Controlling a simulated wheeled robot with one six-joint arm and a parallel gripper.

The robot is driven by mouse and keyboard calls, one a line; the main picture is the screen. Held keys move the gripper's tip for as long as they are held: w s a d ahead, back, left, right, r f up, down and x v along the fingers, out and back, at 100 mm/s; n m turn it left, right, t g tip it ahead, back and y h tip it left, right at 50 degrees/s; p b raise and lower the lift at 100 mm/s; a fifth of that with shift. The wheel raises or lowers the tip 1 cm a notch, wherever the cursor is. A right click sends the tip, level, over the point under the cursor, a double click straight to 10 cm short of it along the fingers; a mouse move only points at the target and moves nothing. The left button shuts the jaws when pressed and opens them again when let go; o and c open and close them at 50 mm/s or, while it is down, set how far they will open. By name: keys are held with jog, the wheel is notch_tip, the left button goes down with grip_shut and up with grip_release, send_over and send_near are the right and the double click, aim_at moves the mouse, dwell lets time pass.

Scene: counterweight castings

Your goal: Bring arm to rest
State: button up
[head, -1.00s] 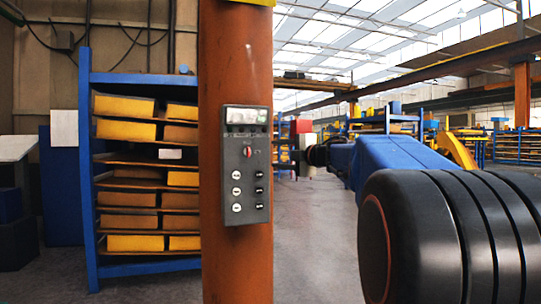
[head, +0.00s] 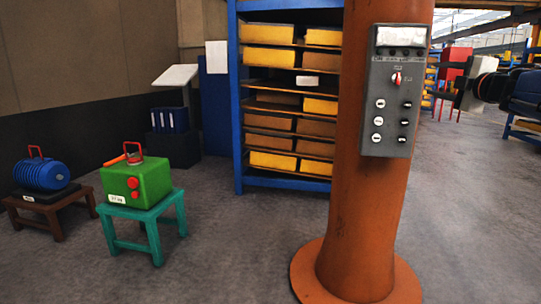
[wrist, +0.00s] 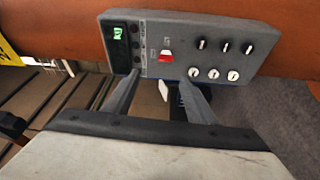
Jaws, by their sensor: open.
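My gripper (wrist: 158,80) is open and empty in the wrist view, its two grey fingers apart. Its fingertips point toward the lower edge of a grey control box (wrist: 190,48) with a red switch and white and black knobs. I cannot tell whether they touch it. In the head view my gripper (head: 455,95) is at the right edge, just right of the same box (head: 393,90); most of my arm is cut off there. The box is fixed to an orange column (head: 365,215).
A blue shelf rack (head: 239,100) with yellow and brown boxes stands behind the column. At left, a green casting (head: 150,185) sits on a teal stool (head: 140,212) and a blue casting (head: 40,174) on a brown stool (head: 58,210). The floor between stools and column is clear.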

jog(key=s+a+f+m+g, duration=0.4)
jog(key=s+a+f, duration=0.4)
jog(key=s+f, duration=0.3)
jog(key=s+a+f+m+g, duration=0.5)
jog(key=s+f, duration=0.6)
jog(key=f, duration=0.8)
jog(key=s+a+f+m+g, duration=0.4)
jog(key=s+a+f+m, duration=0.4)
jog(key=s+a+f, duration=0.3)
notch_tip(320, 180, down, 4)
jog(key=shift+s+f+g+h, duration=0.15)
jog(key=shift+s+g+h, duration=0.2)
jog(key=shift+s, duration=0.25)
